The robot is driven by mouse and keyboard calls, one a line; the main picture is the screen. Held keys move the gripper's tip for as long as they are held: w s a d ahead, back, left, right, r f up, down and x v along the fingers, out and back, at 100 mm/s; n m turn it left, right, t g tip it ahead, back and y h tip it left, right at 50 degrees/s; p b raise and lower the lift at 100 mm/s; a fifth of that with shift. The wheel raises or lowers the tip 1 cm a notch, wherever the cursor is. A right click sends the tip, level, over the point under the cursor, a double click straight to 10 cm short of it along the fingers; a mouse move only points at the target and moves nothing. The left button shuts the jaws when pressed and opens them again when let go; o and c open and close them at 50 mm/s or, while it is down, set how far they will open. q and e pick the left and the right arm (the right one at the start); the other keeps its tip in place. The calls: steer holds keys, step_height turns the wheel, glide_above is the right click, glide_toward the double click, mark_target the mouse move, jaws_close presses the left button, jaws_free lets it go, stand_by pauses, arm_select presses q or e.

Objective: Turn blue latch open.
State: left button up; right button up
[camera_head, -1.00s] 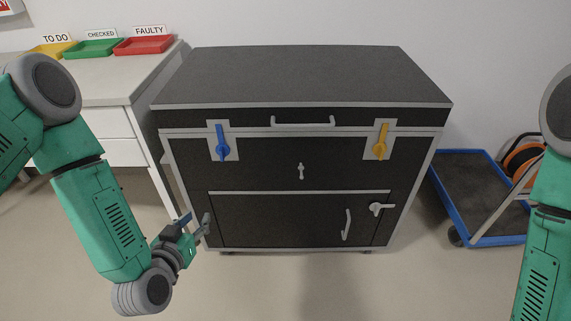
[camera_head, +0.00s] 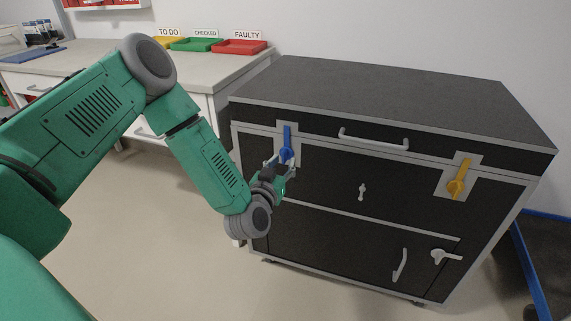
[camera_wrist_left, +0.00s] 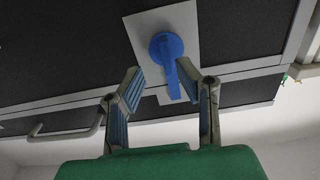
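The blue latch (camera_head: 287,141) is on a pale plate at the upper left of the black case's front (camera_head: 330,164). Its handle points up in the head view. In the left wrist view the blue latch (camera_wrist_left: 171,62) has a round hub, and its handle reaches between my fingers. My left gripper (camera_head: 281,162) is at the latch, partly covering its lower end. In the left wrist view my left gripper (camera_wrist_left: 167,85) is open, with one finger on each side of the handle and gaps showing. My right gripper is in neither current view.
A yellow latch (camera_head: 457,184) is on the case's right side. A lid handle (camera_head: 373,139), a small middle knob (camera_head: 362,192) and lower door handles (camera_head: 400,265) stick out. A counter with coloured trays (camera_head: 195,45) stands behind left. A blue cart (camera_head: 532,262) is at the right.

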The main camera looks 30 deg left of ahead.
mark_target(285, 146)
arm_select(q)
steer(key=shift+w+a+f, duration=0.1)
steer(key=shift+w+a, duration=0.1)
steer(key=shift+w, duration=0.35)
steer(key=shift+w+a, duration=0.25)
steer(key=shift+w, duration=0.05)
steer(key=shift+w+a+f, duration=0.2)
steer(key=shift+a, duration=0.4)
steer(key=shift+d+r, duration=0.1)
steer(key=shift+d, duration=0.15)
steer(key=c, duration=0.5)
steer(key=shift+d, duration=0.25)
jaws_close()
arm_select(e)
steer(key=shift+a+f, duration=0.25)
